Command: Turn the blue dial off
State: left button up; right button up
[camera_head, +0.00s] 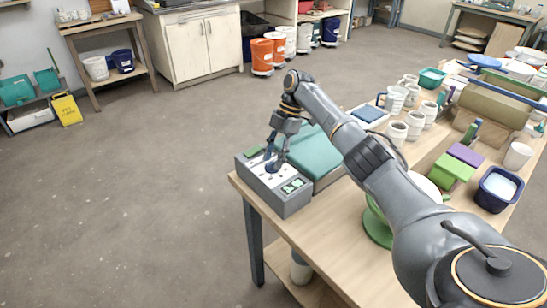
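A grey control box (287,203) sits at the left corner of the wooden table, with a light panel on its sloped top. My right gripper (275,160) points down over the middle of this panel, its fingertips at or very near its surface. A dark blue shape (271,168) shows at the fingertips and looks like the blue dial. The gripper hides part of it, so I cannot tell its setting or whether the fingers grip it. Green displays (293,186) show at the panel's right end. My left gripper is not in view.
A teal-topped box (312,150) stands right behind the control box. White mugs (397,131), a green block (452,168) and a dark blue tub (497,190) stand farther right. My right arm spans the table. The floor at left is clear.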

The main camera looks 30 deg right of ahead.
jog(key=v, duration=1.1)
jog(key=shift+r, duration=0.25)
jog(key=shift+f, duration=0.1)
